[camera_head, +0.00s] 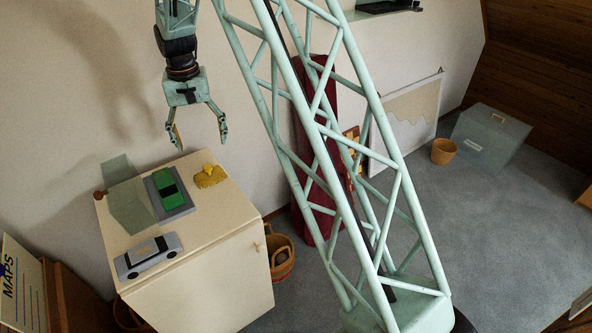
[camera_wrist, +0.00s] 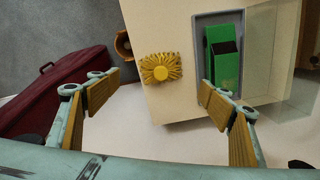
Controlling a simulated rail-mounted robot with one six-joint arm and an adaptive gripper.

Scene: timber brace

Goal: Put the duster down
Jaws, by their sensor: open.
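The duster (camera_head: 209,176) is a small yellow fringed thing lying on top of the cream cabinet (camera_head: 205,227), near its back edge. In the wrist view the duster (camera_wrist: 160,68) lies on the cabinet top, beyond the fingertips and roughly between them in the picture. My gripper (camera_head: 200,142) is open and empty, above the back of the cabinet and apart from the duster. Both wood-padded fingers of my gripper (camera_wrist: 160,95) stand wide apart in the wrist view.
A green toy car (camera_head: 168,188) sits in a grey tray left of the duster, beside a clear greenish panel (camera_head: 129,205). A silver toy car (camera_head: 147,255) is at the cabinet's front left. A basket (camera_head: 281,262) and dark red case (camera_head: 318,150) stand right of the cabinet.

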